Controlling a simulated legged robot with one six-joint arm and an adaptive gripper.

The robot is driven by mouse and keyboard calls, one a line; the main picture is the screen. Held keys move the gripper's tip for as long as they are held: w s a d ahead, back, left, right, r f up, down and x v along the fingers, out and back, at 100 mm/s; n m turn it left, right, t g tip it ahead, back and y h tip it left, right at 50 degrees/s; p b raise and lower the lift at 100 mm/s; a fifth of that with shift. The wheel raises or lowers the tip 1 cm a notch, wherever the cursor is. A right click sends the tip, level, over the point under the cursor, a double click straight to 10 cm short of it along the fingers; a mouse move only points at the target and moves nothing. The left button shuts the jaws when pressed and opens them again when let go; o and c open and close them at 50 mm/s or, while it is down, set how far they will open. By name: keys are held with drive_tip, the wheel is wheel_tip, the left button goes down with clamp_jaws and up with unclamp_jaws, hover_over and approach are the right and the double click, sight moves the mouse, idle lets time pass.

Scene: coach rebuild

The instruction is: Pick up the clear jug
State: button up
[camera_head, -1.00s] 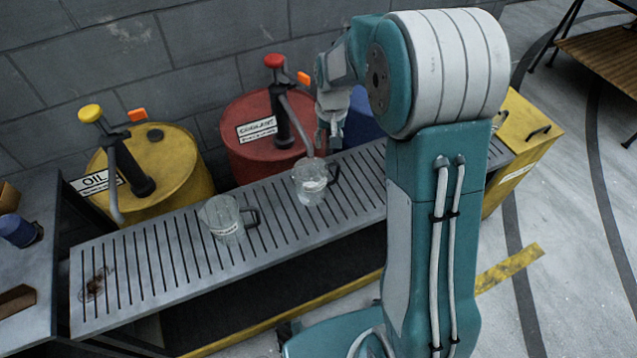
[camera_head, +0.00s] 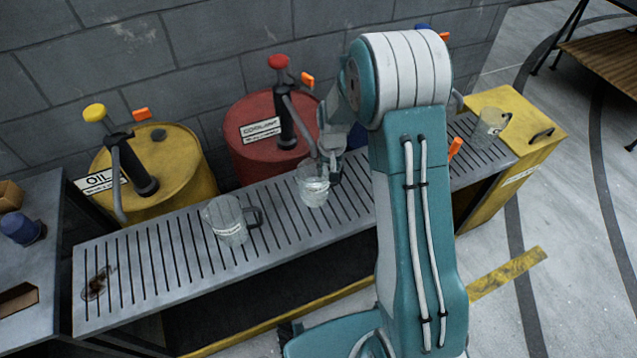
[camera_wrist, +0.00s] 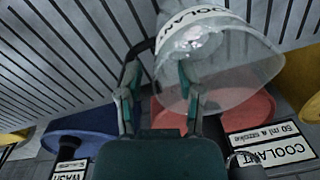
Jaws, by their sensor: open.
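A clear jug (camera_head: 312,186) with a dark handle stands on the slatted bench (camera_head: 160,262), in front of the red drum. It fills the upper right of the wrist view (camera_wrist: 232,62), with a COOLANT label. My gripper (camera_head: 331,158) is open, close beside its handle side. In the wrist view my two fingers (camera_wrist: 160,92) are apart; the right one overlaps the jug and the dark handle shows near the left one. Contact cannot be told. A second clear jug (camera_head: 228,222) stands to the left on the bench.
A red coolant drum (camera_head: 250,150) and a yellow oil drum (camera_head: 185,165), both with pumps, stand behind the bench against the wall. The coolant spout hangs close to my gripper. The yellow cabinet (camera_head: 545,122) is at right.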

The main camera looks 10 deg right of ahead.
drive_tip(key=shift+f, duration=0.2)
clamp_jaws()
drive_tip(key=shift+r, duration=0.1)
drive_tip(key=shift+r, duration=1.75)
drive_tip(key=s+d, duration=0.3)
drive_tip(key=s, duration=1.4)
drive_tip(key=shift+s+d, duration=0.2)
